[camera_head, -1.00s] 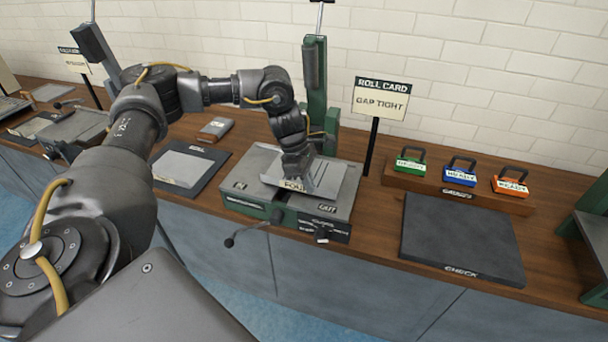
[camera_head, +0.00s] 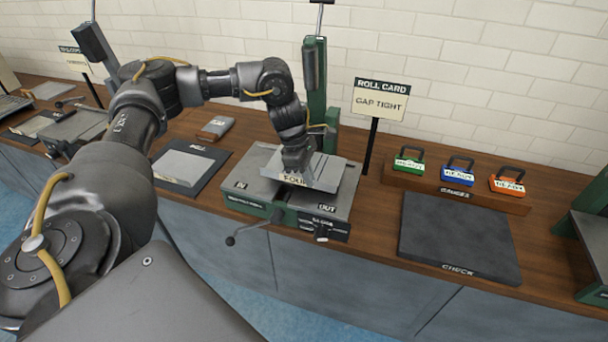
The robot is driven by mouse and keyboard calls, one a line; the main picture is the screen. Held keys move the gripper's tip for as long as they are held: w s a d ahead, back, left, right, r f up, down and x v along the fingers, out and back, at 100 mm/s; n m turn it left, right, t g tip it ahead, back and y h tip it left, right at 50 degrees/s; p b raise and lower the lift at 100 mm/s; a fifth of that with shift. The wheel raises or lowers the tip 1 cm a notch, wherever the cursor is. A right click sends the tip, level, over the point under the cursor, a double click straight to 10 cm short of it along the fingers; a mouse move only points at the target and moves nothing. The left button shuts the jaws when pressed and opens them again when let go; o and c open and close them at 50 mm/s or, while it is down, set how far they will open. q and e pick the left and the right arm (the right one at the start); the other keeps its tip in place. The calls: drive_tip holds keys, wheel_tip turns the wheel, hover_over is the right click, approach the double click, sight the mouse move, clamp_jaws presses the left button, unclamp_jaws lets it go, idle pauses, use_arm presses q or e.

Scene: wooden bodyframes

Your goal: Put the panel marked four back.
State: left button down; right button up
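The grey panel marked FOUR (camera_head: 325,173) is at the bed of the green and grey roll machine (camera_head: 258,186), between its IN and OUT labels. Its cream FOUR label faces me along the near edge. My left gripper (camera_head: 297,168) reaches down from above onto the panel near that label and looks shut on it. The fingertips are small and partly hidden by the gripper body. The panel seems tilted and slightly raised off the bed, though the gap under it is hard to see. My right gripper is not in view.
A ROLL CARD sign reading GAP TIGHT (camera_head: 381,100) stands behind the machine. Green, blue and orange gauges sit in a wooden rack (camera_head: 430,187). A crank handle (camera_head: 232,240) sticks out in front.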

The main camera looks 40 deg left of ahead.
use_arm(q)
drive_tip(key=shift+r+p, duration=2.35)
drive_tip(key=shift+r, duration=1.05)
